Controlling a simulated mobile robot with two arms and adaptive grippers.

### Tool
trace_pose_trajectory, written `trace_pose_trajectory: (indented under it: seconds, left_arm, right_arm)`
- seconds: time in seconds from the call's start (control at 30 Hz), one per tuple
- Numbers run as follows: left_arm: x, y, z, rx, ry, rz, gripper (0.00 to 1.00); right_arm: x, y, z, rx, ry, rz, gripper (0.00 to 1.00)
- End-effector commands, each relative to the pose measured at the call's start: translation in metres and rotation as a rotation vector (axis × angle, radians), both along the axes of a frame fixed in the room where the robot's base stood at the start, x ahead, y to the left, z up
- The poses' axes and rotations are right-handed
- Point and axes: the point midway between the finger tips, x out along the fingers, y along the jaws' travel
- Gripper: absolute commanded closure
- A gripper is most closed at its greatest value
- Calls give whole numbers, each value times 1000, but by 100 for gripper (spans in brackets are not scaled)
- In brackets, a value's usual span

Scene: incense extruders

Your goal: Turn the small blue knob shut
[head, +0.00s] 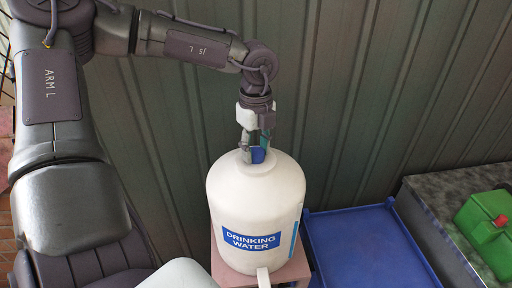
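A white rounded water container (255,195) with a blue "DRINKING WATER" label stands upright near the middle of the head view. A small blue knob or cap (257,155) shows at its top; I cannot tell which of the two it is. My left gripper (256,147) points down over the container's top, with its fingers around the blue piece. The fingers partly hide it, and I cannot tell whether they press on it. A white spout (263,277) sticks out low on the container's front, cut by the frame's bottom edge. My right gripper is not in view.
The container stands on a pinkish stand (232,277). A blue tray (365,250) lies to its right. Further right, a green can (487,232) with a red cap sits on a dark speckled surface (440,195). A ribbed metal wall (350,100) rises close behind.

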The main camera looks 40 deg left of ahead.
Motion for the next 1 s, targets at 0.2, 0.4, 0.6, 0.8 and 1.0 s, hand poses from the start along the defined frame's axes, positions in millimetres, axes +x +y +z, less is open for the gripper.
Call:
trace_pose_trajectory:
  seconds: [0.2, 0.4, 0.6, 0.8, 1.0]
  left_arm:
    - [0, 0, 0, 1, 1, 0, 92]
    - [0, 0, -1, 1, 0, -26, 92]
    - [1, 0, -4, 1, -2, -118, 92]
    - [1, 0, -6, 3, -4, -279, 92]
    - [1, 0, -4, 4, -4, -469, 92]
  right_arm:
    - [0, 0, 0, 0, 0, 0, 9]
    - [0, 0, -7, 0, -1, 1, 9]
    - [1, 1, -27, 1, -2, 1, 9]
    - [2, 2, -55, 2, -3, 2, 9]
    - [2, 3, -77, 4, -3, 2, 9]
